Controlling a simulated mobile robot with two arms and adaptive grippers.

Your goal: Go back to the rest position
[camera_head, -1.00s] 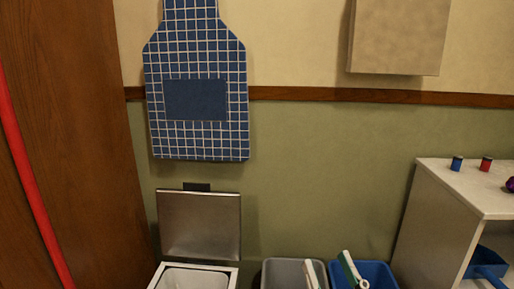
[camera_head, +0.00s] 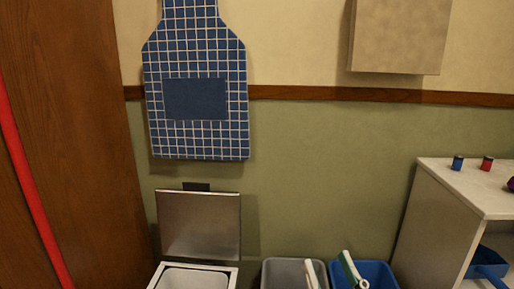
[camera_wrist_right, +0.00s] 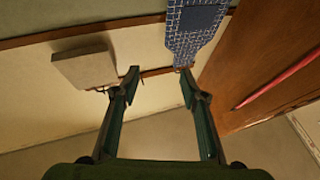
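My right gripper (camera_wrist_right: 160,76) shows in the right wrist view. Its two dark green fingers are spread apart, with nothing between them. Behind them are the wall, the blue checked apron (camera_wrist_right: 194,28) and a beige box (camera_wrist_right: 84,67). Neither gripper shows in the head view, and my left gripper is in no view. The apron (camera_head: 195,140) hangs on the wall at the left in the head view.
A bin (camera_head: 157,279) with its metal lid (camera_head: 198,226) raised stands below the apron. Beside it are a grey bin (camera_head: 283,272) and a blue bin (camera_head: 377,273), with brush-like handles sticking up. A white shelf unit (camera_head: 423,225) at right bears small cans (camera_head: 487,163).

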